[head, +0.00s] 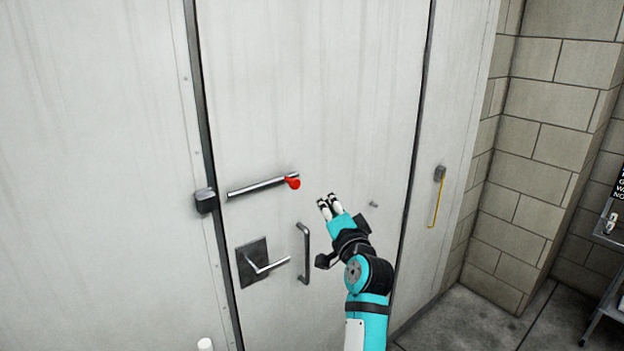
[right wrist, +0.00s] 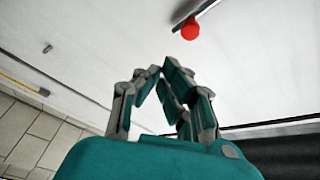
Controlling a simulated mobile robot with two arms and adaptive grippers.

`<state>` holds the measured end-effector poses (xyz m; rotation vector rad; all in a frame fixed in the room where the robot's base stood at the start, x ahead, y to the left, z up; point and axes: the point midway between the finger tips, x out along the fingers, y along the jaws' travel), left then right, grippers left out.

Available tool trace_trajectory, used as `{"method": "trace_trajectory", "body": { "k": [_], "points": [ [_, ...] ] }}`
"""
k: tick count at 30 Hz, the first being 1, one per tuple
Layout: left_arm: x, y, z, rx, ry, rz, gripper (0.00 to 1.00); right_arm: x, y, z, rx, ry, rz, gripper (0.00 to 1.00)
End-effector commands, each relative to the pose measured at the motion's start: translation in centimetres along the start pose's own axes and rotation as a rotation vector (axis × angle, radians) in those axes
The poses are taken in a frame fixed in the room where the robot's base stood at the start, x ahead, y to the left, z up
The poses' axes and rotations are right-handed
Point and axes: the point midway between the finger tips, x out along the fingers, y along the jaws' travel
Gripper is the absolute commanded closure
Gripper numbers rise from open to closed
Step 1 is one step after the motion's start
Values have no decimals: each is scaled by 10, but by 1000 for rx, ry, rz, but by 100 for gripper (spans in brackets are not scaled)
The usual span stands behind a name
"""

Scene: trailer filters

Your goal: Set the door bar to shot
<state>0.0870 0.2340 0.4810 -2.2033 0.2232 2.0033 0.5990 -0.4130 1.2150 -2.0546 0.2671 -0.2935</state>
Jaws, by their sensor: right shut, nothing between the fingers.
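The door bar (head: 258,187) is a metal rod lying across the pale door, with a red knob (head: 292,183) at its right end. Its left end stops short of the black keeper block (head: 206,200) at the door's left edge, with a small gap between. The red knob also shows at the top of the right wrist view (right wrist: 190,29), with part of the rod. My right gripper (head: 327,205) is shut and empty, to the right of the knob and a little below it, apart from it. My left gripper is not in view.
Below the bar are a lever handle (head: 268,266) on a dark plate and a vertical pull handle (head: 304,254). A small peg (head: 374,204) sits right of my gripper. A yellow hook (head: 436,203) hangs by the right door frame.

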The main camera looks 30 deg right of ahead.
Motion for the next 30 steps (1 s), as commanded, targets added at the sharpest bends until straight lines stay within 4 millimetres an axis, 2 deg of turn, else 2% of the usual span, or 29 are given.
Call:
{"method": "trace_trajectory", "body": {
  "k": [1,4,13,17,23,30],
  "points": [
    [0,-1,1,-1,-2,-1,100,-4,-10,-13,21,24,-17,100],
    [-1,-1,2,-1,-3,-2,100,-9,-20,-25,43,47,-34,100],
    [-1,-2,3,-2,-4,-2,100,-9,-21,-26,44,49,-37,100],
    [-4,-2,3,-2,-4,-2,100,-3,-22,-27,43,48,-37,100],
    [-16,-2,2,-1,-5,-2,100,28,-25,-30,42,47,-36,100],
    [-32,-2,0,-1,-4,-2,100,79,-27,-32,42,47,-36,100]
  ]
}}
